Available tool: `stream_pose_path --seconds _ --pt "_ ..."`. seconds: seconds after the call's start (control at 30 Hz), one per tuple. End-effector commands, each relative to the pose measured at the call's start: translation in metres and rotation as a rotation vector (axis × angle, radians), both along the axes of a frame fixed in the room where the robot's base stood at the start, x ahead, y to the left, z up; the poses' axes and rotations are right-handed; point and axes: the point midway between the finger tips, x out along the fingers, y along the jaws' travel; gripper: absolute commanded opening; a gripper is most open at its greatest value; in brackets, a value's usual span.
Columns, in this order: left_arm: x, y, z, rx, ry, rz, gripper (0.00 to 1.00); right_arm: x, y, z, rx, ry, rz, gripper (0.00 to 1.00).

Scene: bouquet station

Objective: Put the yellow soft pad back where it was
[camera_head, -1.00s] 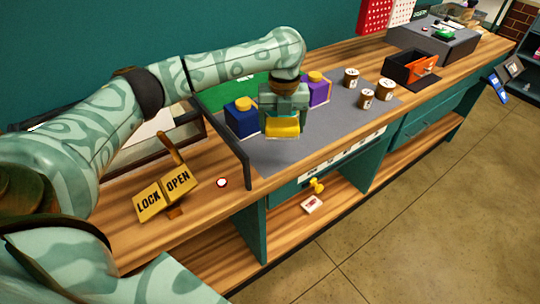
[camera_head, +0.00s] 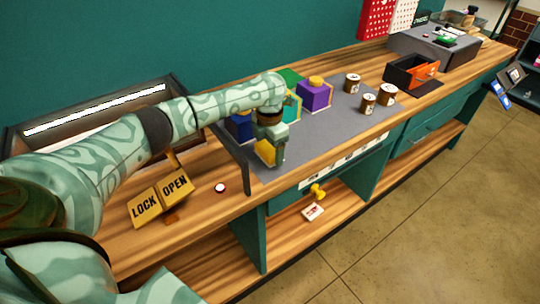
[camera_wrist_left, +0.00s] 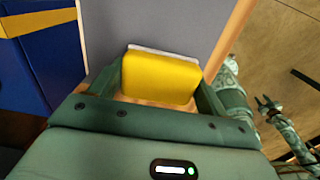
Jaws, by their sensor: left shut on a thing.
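The yellow soft pad (camera_head: 265,152) is held between the fingers of my left gripper (camera_head: 269,150), low over the grey mat (camera_head: 325,122) near its left front part. In the left wrist view the pad (camera_wrist_left: 160,77) fills the space between the fingers, with a pale layer along its far edge. I cannot tell whether the pad touches the mat. A dark blue box (camera_head: 238,127) with a yellow band stands just behind and left of the gripper. In the left wrist view, a small claw on a patterned arm of mine, likely my right gripper (camera_wrist_left: 266,103), shows at the right; its opening is unclear.
A purple box (camera_head: 314,96) and a teal box (camera_head: 292,105) stand behind. Several brown jars (camera_head: 368,103) are to the right. A dark upright panel (camera_head: 232,158) borders the mat's left side. The LOCK/OPEN sign (camera_head: 161,200) stands left of it. The mat's middle front is clear.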

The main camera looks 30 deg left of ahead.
Motion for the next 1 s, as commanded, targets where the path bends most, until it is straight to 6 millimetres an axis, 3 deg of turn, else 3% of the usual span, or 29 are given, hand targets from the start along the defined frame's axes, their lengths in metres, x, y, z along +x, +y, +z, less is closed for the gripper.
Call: stream_pose_path --seconds 0.1,0.53,0.57,0.6,0.87,1.0 --pt "0.0 0.0 -0.018 0.0 0.001 0.001 0.58 -0.001 0.002 -0.007 0.002 0.004 -0.001 0.36" --pt "0.0 0.0 -0.023 0.001 0.001 0.0 0.58 -0.001 0.002 -0.008 0.002 0.003 -0.001 0.36" --pt "0.0 0.0 -0.022 0.001 0.0 0.0 0.84 -0.001 0.002 -0.007 0.002 0.003 -0.001 0.36" --pt "0.0 0.0 -0.022 0.001 0.0 0.0 0.95 -0.001 0.002 -0.007 0.002 0.003 -0.001 0.36" --pt "0.0 0.0 -0.021 0.001 0.0 0.001 0.98 -0.001 0.001 -0.007 0.002 0.002 0.0 0.36" --pt "0.0 0.0 -0.011 0.001 -0.003 0.001 0.98 0.0 0.0 -0.003 0.0 0.0 0.0 0.36"
